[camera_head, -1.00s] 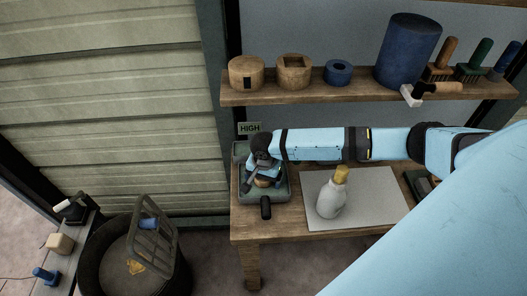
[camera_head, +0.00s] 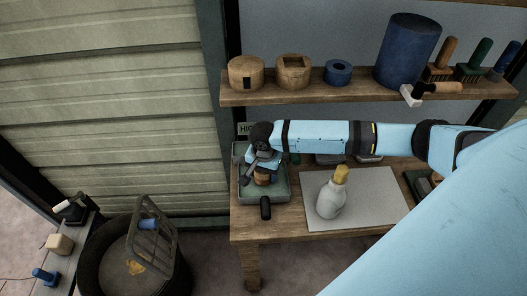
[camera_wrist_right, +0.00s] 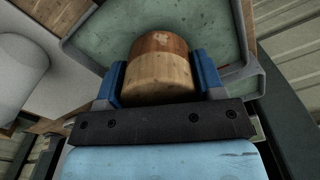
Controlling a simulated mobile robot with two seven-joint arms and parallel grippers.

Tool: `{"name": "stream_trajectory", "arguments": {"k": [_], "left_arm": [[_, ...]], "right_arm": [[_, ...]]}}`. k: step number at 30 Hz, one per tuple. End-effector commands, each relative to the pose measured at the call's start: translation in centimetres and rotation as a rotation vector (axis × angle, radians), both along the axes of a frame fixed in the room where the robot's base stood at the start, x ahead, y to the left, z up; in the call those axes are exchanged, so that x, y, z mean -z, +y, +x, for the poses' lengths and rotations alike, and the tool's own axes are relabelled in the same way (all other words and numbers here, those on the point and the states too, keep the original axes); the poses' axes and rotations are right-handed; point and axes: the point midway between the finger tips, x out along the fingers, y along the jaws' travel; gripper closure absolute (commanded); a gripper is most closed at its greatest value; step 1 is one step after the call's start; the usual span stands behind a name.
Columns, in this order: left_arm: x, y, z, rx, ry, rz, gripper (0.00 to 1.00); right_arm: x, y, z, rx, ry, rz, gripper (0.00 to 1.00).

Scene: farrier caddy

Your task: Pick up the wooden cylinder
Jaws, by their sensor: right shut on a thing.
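The wooden cylinder (camera_wrist_right: 158,78) is light wood with a darker reddish-brown end. In the right wrist view it sits between the two blue fingers of my right gripper (camera_wrist_right: 161,82), which is shut on it. In the head view the cylinder (camera_head: 262,180) shows below my right gripper (camera_head: 262,168), over the grey-green tray (camera_head: 281,194) at the table's left end. The fingers partly hide it there. I cannot tell clearly how far it is above the tray floor. My left gripper is not in view.
A white bottle with a yellow cap (camera_head: 331,195) stands on a pale mat (camera_head: 377,199) right of the tray. A black handle (camera_head: 265,208) sticks out at the tray's front. The shelf (camera_head: 300,96) above holds wooden blocks, a blue cylinder (camera_head: 408,50) and brushes.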

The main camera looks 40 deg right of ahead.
Motion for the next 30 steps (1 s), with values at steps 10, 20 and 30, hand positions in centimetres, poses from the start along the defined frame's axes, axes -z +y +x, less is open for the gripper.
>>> {"name": "stream_trajectory", "arguments": {"k": [10,20,30], "left_arm": [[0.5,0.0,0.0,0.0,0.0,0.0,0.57],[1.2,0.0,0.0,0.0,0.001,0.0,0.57],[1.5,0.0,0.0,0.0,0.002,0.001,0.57]], "right_arm": [[-3.1,1.9,-3.2,-0.004,0.002,0.003,0.76],[-3.1,6.6,-10.7,-0.003,0.003,0.004,0.76],[-3.2,9.2,-15.0,0.0,0.001,0.001,0.76]]}}
